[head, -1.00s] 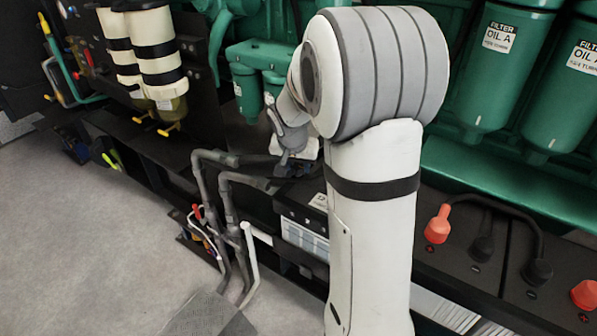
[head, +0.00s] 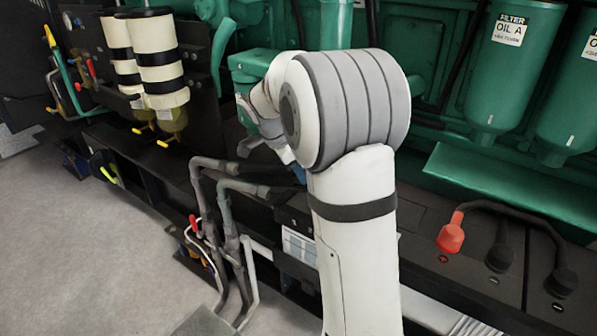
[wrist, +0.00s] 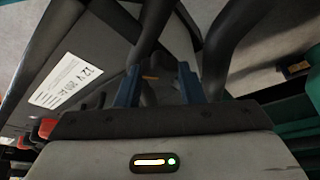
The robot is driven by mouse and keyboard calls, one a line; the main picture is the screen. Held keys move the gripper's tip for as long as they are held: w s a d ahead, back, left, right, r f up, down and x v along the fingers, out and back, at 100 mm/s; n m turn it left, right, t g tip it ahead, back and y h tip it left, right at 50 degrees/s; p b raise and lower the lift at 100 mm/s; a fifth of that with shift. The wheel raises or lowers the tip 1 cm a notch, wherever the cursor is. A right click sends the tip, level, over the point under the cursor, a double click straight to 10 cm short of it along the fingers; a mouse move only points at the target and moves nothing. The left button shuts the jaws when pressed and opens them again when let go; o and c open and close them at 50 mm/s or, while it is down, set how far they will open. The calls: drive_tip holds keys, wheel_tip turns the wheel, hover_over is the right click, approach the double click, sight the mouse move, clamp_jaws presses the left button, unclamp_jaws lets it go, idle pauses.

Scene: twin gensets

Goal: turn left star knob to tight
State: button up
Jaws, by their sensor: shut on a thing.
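In the wrist view my gripper (wrist: 160,88) has its two blue fingers closed on a dark piece (wrist: 166,86) that I take for the left star knob. Its lobes and any tight mark cannot be made out; a small orange mark shows beside it. In the head view my arm hides the knob and nearly all of the gripper. Only a bit of blue finger (head: 298,173) shows beneath my wrist, just above the black battery shelf.
Grey bent pipes (head: 228,190) rise close to the left of my wrist. A white label (wrist: 66,80) reading 12 V lies at left in the wrist view. A red terminal cap (head: 451,236) is to the right. Green oil filters (head: 508,85) stand behind; grey floor is open at left.

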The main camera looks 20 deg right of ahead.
drive_tip(key=m, duration=0.1)
drive_tip(key=m+g+p, duration=0.1)
drive_tip(key=m, duration=0.2)
drive_tip(key=shift+w+g+y, duration=0.25)
drive_tip(key=shift+g+y, duration=0.05)
drive_tip(key=shift+w+m+g+p, duration=0.1)
drive_tip(key=shift+m+g+p, duration=0.55)
drive_tip(key=shift+m, duration=1.05)
drive_tip(key=shift+y, duration=0.3)
drive_tip(key=o, duration=1)
drive_tip(key=shift+d, duration=0.1)
drive_tip(key=p+v, duration=0.2)
drive_tip(key=v, duration=0.5)
drive_tip(key=shift+r+p, duration=0.3)
drive_tip(key=shift+r, duration=0.05)
drive_tip(key=shift+w, duration=0.1)
